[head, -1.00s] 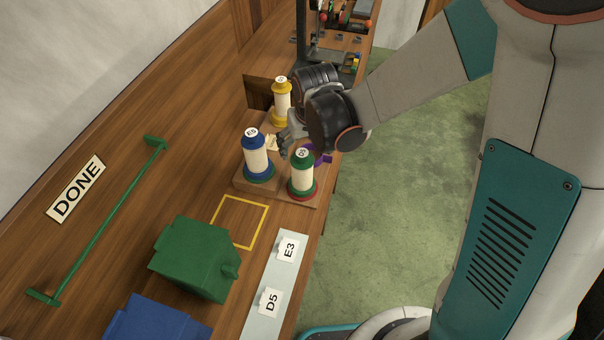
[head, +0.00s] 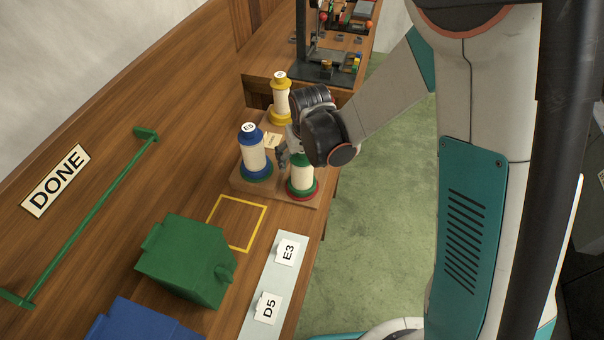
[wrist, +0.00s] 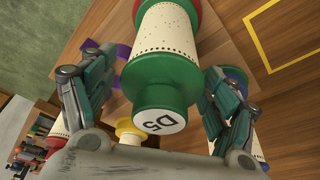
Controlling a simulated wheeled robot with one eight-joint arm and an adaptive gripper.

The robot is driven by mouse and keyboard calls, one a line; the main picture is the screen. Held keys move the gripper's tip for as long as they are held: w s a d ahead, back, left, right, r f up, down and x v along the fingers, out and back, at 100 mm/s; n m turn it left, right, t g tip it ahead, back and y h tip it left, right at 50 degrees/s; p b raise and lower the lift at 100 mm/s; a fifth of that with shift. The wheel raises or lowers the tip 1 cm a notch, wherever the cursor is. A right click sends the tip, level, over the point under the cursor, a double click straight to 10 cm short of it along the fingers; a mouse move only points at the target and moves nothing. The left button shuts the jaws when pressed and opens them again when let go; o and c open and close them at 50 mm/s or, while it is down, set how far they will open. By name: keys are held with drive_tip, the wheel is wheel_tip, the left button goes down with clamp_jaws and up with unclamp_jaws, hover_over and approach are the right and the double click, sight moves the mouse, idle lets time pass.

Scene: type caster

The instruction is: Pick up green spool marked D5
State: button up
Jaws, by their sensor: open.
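The green spool marked D5 (head: 301,175) stands at the front right of a wooden board (head: 240,186), with a cream wound body and green ends. My gripper (head: 284,153) is at its upper part and hides its top in the head view. In the wrist view the spool (wrist: 162,85) lies between the two spread fingers (wrist: 157,95), its D5 label facing the camera. Gaps show between the fingers and the spool, so the gripper is open and empty. A red ring shows at the spool's base.
A blue spool marked E5 (head: 253,155) stands close left of it, and a yellow spool (head: 281,100) behind.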

drive_tip(key=shift+r, duration=0.1)
drive_tip(key=c, duration=1.8)
